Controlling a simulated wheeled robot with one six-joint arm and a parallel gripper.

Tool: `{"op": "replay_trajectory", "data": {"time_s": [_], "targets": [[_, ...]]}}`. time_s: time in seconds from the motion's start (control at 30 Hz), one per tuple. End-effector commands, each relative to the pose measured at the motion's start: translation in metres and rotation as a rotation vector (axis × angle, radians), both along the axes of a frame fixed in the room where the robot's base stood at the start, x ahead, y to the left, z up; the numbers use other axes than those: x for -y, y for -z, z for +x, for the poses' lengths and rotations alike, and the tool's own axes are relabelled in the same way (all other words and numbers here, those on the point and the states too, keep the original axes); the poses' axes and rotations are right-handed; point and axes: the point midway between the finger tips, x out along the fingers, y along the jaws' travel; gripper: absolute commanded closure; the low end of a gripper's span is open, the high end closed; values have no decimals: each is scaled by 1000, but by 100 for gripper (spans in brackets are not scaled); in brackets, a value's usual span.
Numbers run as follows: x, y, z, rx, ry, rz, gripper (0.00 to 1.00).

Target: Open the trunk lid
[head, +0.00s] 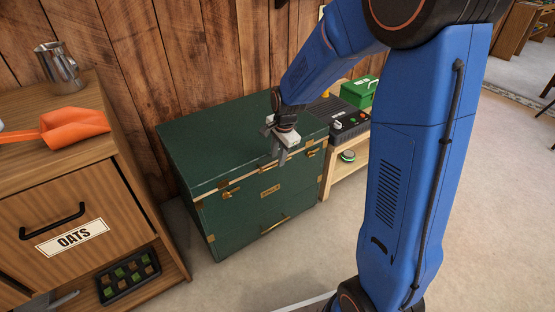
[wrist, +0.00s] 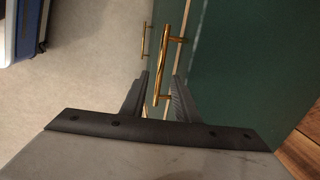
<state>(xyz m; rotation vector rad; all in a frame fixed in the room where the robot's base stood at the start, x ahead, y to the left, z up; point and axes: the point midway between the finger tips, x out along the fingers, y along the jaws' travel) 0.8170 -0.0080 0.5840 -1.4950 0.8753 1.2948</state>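The trunk (head: 255,225) is dark green with brass fittings and stands against the plank wall. Its lid (head: 215,135) is shut flat. My gripper (head: 272,153) is at the top front edge of the trunk, near the middle, and hides part of that edge. In the wrist view, a brass bar handle (wrist: 170,68) reaches down between the fingers of my open gripper (wrist: 160,80). I cannot tell whether the fingers touch it. A second brass handle (wrist: 143,40) is further off; a lower handle shows on the trunk front (head: 275,222). A brass latch (head: 231,190) is left of my gripper.
A wooden cabinet (head: 120,170) with an orange scoop (head: 75,128) and a metal jug (head: 58,67) stands left of the trunk. A low shelf with a black device (head: 338,118) and a green box (head: 360,91) is at its right. The floor in front is clear.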

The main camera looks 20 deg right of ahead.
Motion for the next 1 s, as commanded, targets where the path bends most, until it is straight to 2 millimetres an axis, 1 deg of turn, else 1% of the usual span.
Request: {"op": "replay_trajectory", "data": {"time_s": [0.03,0.1,0.2,0.57,0.6,0.67,0.7,1.0], "targets": [[0,6,1,-2,0,0,72],[-1,12,2,-1,0,0,72],[-1,18,3,-1,-1,0,72],[-1,21,4,0,0,0,72],[-1,21,4,0,0,0,82],[-1,21,4,0,0,0,96],[-1,21,4,0,0,0,100],[-2,18,5,-5,0,-2,100]]}}
